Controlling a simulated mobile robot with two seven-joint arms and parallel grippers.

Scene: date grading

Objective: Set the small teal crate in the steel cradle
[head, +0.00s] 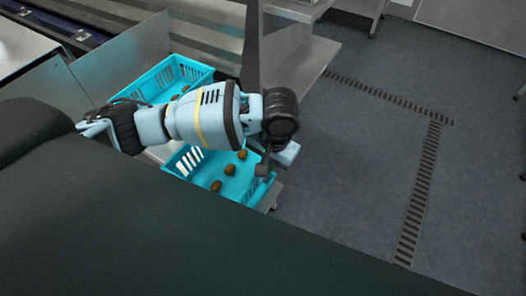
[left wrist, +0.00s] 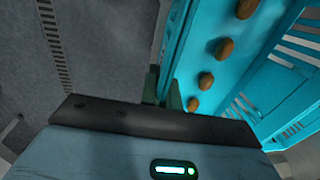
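A teal crate (head: 207,182) with slatted walls and several brown dates in it lies below my left arm in the head view; my arm hides part of it. A second teal crate (head: 150,84), also with dates, stands behind it. I cannot tell their sizes apart surely. My left gripper (head: 263,168) is at the right end of the nearer crate. In the left wrist view my gripper's fingers (left wrist: 163,92) stand close on both sides of a teal crate wall (left wrist: 170,60) and look shut on it. I cannot clearly make out the steel cradle. My right gripper is out of view.
A steel shelf (head: 312,65) and its upright stand right behind the crates. A steel panel (head: 120,68) rises at the left. The grey floor (head: 350,165) to the right is open, with a drain grate (head: 421,185).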

